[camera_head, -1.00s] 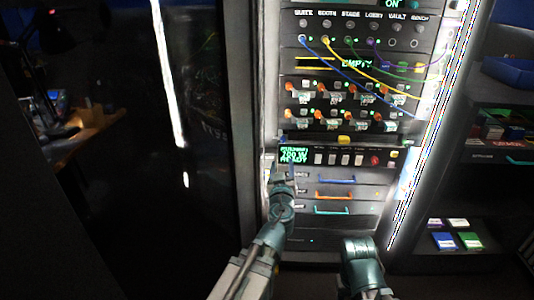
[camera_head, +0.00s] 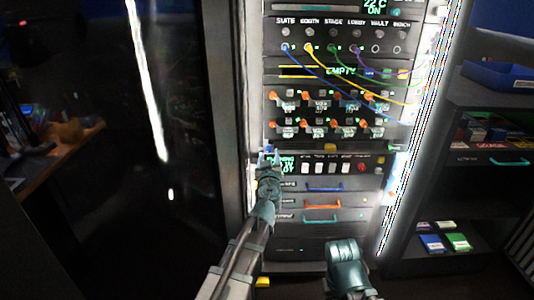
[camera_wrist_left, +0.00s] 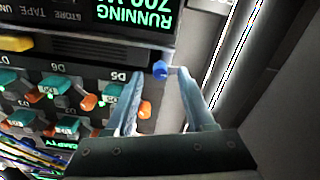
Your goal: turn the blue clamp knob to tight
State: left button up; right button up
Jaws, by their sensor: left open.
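The blue clamp knob (camera_wrist_left: 160,69) is small and shows in the left wrist view on a light strip beside the green-lit display. My left gripper (camera_wrist_left: 160,76) is open, with one finger on each side of the knob in the picture. Whether the fingers touch it or reach its depth, I cannot tell. In the head view my left gripper (camera_head: 267,156) is at the left edge of the rack, beside the display (camera_head: 287,165). The knob is hard to make out there. Part of my right arm (camera_head: 346,264) shows low in front of the rack; its gripper does not show.
The rack has rows of orange levers (camera_head: 304,126) above the display and blue, orange and teal drawer handles (camera_head: 324,188) below. Patch cables (camera_head: 345,75) hang across the upper panels. A dark shelf unit (camera_head: 470,190) stands to the right.

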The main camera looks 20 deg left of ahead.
pick_arm(q)
jog(key=shift+x, duration=0.8)
grip_shut()
